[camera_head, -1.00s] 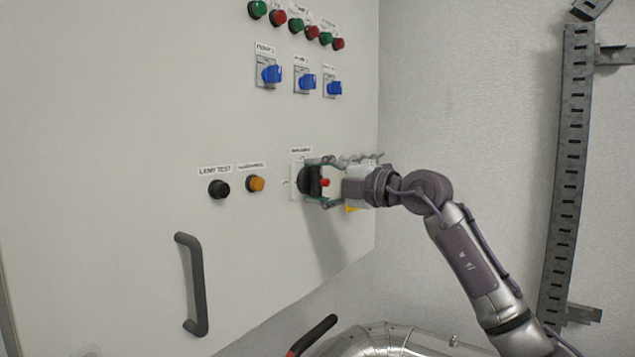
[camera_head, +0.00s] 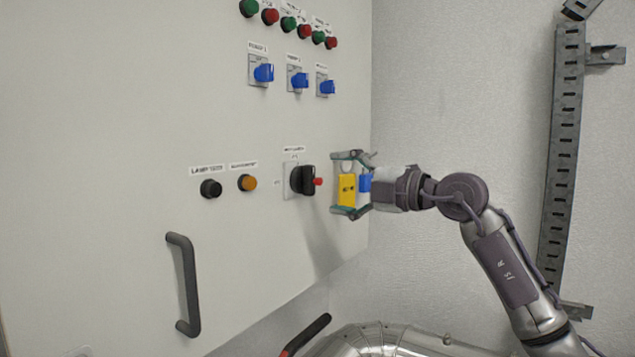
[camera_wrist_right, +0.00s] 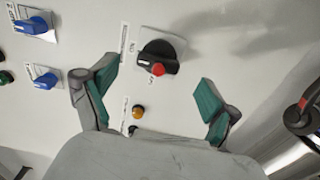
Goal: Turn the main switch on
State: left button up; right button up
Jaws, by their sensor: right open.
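The main switch (camera_head: 302,181) is a black rotary knob with a red tip on a light plate on the white cabinet front. In the right wrist view the knob (camera_wrist_right: 158,55) lies between and beyond the two fingers, with small lettering beside it. I cannot tell for sure which mark it points to. My right gripper (camera_head: 350,182) is open and empty, a short way to the right of the knob and apart from it; its green-padded fingers also show in the right wrist view (camera_wrist_right: 152,88). My left gripper is not in view.
A black button (camera_head: 210,188) and an orange lamp (camera_head: 247,183) are left of the switch. Blue switches (camera_head: 299,80) and green and red buttons are above. A dark door handle (camera_head: 185,285) sticks out lower left. A yellow patch (camera_head: 346,190) shows between the fingers.

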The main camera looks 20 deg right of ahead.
jog(key=v, duration=0.5)
jog(key=shift+s+d, duration=0.2)
jog(key=shift+s, duration=0.05)
jog(key=shift+f, duration=0.1)
